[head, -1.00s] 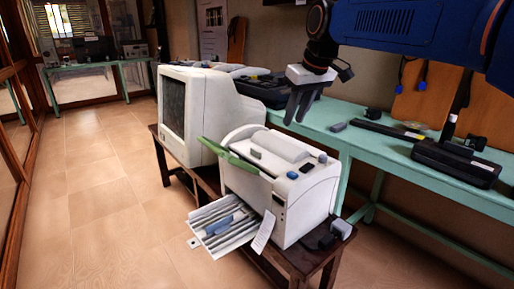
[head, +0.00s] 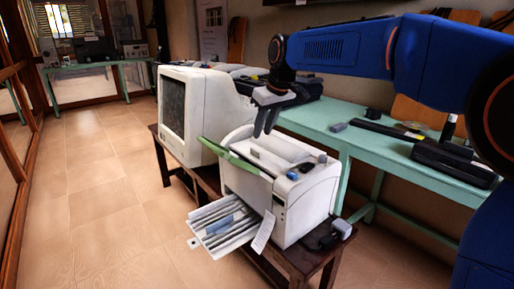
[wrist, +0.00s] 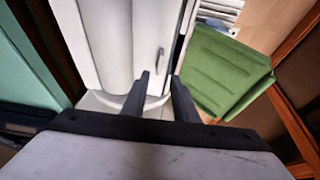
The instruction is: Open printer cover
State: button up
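The white printer (head: 285,185) stands on a dark wooden table, with a tray of paper sticking out in front. A green panel (head: 236,157) lies along its front top edge. In the wrist view the green panel (wrist: 222,70) is on the right, beside the white top of the printer (wrist: 105,45). A small dark handle-like part (wrist: 160,58) shows just beyond my fingertips. My gripper (head: 266,133) is above the back part of the printer, fingers pointing down. In the wrist view my gripper (wrist: 161,77) shows a gap between its fingers, with nothing held. Contact with the printer cannot be told.
A bulky white monitor (head: 205,110) stands left of the printer on the same dark table (head: 300,263). A green bench (head: 325,122) with black devices runs behind. The tiled floor (head: 110,200) at the left is clear.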

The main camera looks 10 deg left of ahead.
aim_at(256, 150)
jog(key=x, duration=0.8)
jog(key=shift+f, duration=0.3)
jog(key=shift+w, duration=0.1)
grip_shut()
dwell(1.0)
